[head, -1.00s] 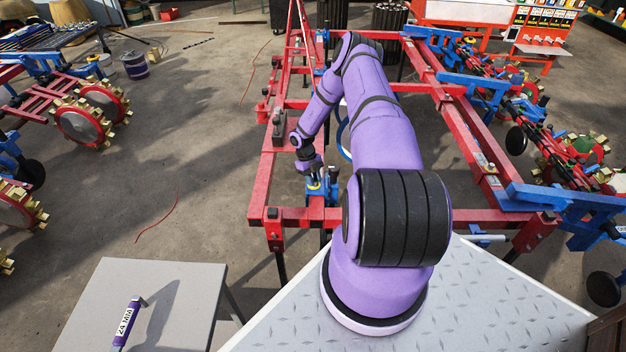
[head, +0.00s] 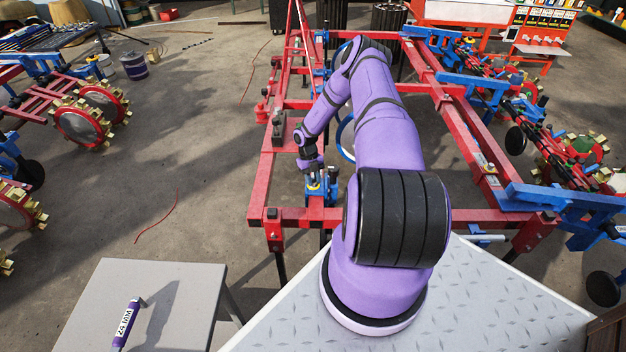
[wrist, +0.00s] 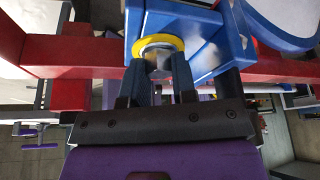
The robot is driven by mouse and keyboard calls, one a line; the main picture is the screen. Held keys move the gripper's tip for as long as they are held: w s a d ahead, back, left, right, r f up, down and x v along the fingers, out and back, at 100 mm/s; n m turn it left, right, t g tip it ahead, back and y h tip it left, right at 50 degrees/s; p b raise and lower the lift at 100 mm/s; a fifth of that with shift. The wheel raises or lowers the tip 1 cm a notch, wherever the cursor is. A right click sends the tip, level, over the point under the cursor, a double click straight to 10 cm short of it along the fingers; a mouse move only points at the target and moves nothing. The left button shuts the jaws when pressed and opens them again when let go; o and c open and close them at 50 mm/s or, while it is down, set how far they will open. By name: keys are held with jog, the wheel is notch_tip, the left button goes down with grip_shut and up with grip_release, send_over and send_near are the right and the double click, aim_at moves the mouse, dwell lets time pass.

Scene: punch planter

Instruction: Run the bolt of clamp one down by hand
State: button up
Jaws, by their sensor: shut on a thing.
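The blue clamp (head: 322,190) sits on the red frame bar, at the near end of the frame in the head view. In the wrist view the blue clamp (wrist: 205,45) fills the top middle. The bolt (wrist: 159,57) shows as a metal head inside a yellow ring (wrist: 176,42) on the clamp. My gripper (wrist: 160,72) has its two dark fingers on either side of the bolt head, shut on it. In the head view my gripper (head: 315,174) is small, right above the clamp, and its fingertips are hard to make out.
Red frame bars (head: 400,217) run around the clamp. A purple-handled tool labelled 24 MM (head: 126,323) lies on a grey side table (head: 190,280) at the lower left. Open floor (head: 190,150) lies left of the frame.

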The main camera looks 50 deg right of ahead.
jog(key=o, duration=0.9)
jog(key=v, duration=1)
jog(key=shift+w+d+r, duration=0.15)
jog(key=shift+w+r, duration=0.05)
jog(key=shift+r, duration=0.15)
jog(key=v, duration=1)
jog(key=shift+w+r, duration=0.2)
jog(key=shift+r, duration=0.15)
